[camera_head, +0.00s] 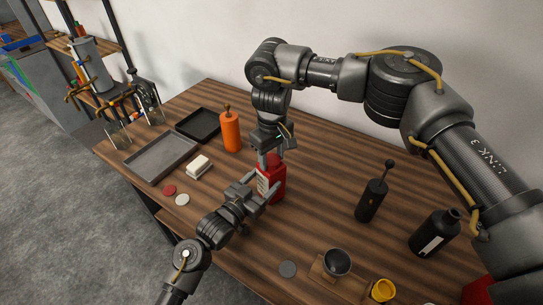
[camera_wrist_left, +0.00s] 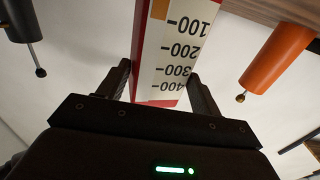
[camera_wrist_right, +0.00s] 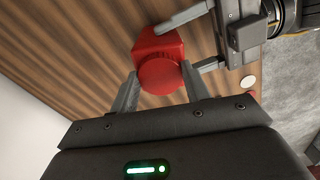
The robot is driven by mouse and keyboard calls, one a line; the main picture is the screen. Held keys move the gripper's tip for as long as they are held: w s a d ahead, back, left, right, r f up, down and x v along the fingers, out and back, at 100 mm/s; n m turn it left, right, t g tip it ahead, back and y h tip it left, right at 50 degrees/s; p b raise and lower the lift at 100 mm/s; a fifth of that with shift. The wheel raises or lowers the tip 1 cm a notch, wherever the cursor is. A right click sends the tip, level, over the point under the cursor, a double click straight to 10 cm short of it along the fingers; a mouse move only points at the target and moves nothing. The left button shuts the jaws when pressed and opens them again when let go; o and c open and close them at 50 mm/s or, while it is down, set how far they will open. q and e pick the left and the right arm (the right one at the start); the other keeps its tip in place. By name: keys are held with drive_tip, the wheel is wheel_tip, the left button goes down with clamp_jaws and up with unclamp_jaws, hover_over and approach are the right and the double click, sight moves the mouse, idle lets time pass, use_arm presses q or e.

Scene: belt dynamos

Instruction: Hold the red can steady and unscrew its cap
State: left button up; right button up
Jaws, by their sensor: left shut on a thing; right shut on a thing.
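The red can (camera_head: 275,183) stands upright on the wooden table, with a white scale label that fills the gap between the fingers in the left wrist view (camera_wrist_left: 168,60). My left gripper (camera_head: 262,195) is shut on the can's body from the front. My right gripper (camera_head: 270,158) comes down from above and is shut on the round red cap (camera_wrist_right: 160,76) on top of the can.
An orange bottle (camera_head: 230,132), a white block (camera_head: 198,166) and two trays stand left of the can. Bare tabletop lies between the can and the dark bottles.

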drive_tip(key=n, duration=0.7)
drive_tip(key=shift+w, duration=0.1)
drive_tip(key=n, duration=0.7)
drive_tip(key=shift+n, duration=0.3)
drive_tip(key=n, duration=0.7)
drive_tip(key=shift+w+r, duration=0.1)
drive_tip(key=shift+w, duration=0.05)
drive_tip(key=n, duration=0.5)
drive_tip(key=shift+a, duration=0.1)
drive_tip(key=n, duration=1)
drive_tip(key=shift+a, duration=0.1)
drive_tip(key=n, duration=0.5)
drive_tip(key=shift+n, duration=0.3)
use_arm(q)
clamp_jaws()
use_arm(e)
drive_tip(key=n, duration=0.6)
drive_tip(key=shift+s+a, duration=0.1)
drive_tip(key=shift+s, duration=0.1)
drive_tip(key=shift+r, duration=0.25)
